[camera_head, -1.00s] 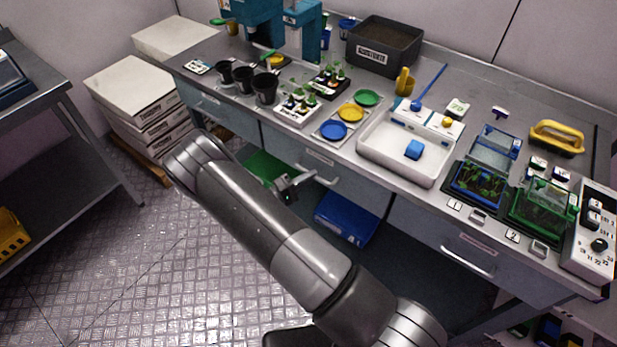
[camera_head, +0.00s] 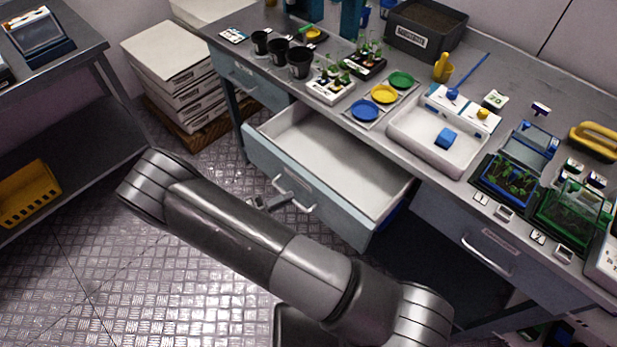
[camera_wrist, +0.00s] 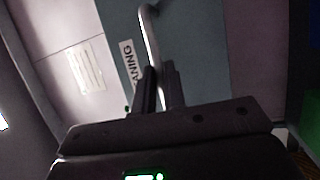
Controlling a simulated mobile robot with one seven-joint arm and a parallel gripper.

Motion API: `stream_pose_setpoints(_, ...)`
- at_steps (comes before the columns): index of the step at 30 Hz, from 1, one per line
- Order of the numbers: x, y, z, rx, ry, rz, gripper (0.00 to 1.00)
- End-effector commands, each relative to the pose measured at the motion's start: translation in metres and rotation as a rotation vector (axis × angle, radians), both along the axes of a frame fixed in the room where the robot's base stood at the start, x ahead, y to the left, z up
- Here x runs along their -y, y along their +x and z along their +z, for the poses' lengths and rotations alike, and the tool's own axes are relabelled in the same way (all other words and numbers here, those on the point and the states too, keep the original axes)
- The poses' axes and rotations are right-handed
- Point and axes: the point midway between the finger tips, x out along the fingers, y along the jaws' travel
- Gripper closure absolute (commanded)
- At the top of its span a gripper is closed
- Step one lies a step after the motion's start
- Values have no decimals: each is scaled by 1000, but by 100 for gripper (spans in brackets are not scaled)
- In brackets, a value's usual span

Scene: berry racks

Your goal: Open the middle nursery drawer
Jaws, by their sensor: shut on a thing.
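The middle drawer (camera_head: 335,155) stands well out from the bench in the head view. Its pale inside is bare, and its grey-blue front (camera_head: 350,226) faces me. A metal bar handle (camera_head: 293,193) is on that front. My gripper (camera_head: 265,203) is at the handle, partly hidden behind my arm. In the wrist view the two dark fingers (camera_wrist: 159,88) are shut on the silver handle (camera_wrist: 151,35), beside a label (camera_wrist: 131,62) on the front.
The left drawer (camera_head: 250,82) and right drawer (camera_head: 480,245) are shut. The bench top holds black pots (camera_head: 299,62), coloured dishes (camera_head: 383,94) and a white tray (camera_head: 410,148). Stacked boxes (camera_head: 175,75) and a side table (camera_head: 70,60) stand left. Metal floor (camera_head: 90,260) between is clear.

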Motion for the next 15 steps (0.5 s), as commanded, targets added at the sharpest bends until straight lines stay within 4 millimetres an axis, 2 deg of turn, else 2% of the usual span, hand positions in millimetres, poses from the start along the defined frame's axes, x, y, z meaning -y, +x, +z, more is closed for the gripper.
stream_pose_setpoints(1,-14,-13,-1,-2,1,6,100)
stream_pose_setpoints(6,-49,-49,-1,-2,1,3,100)
stream_pose_setpoints(15,-88,-88,-1,-2,0,1,100)
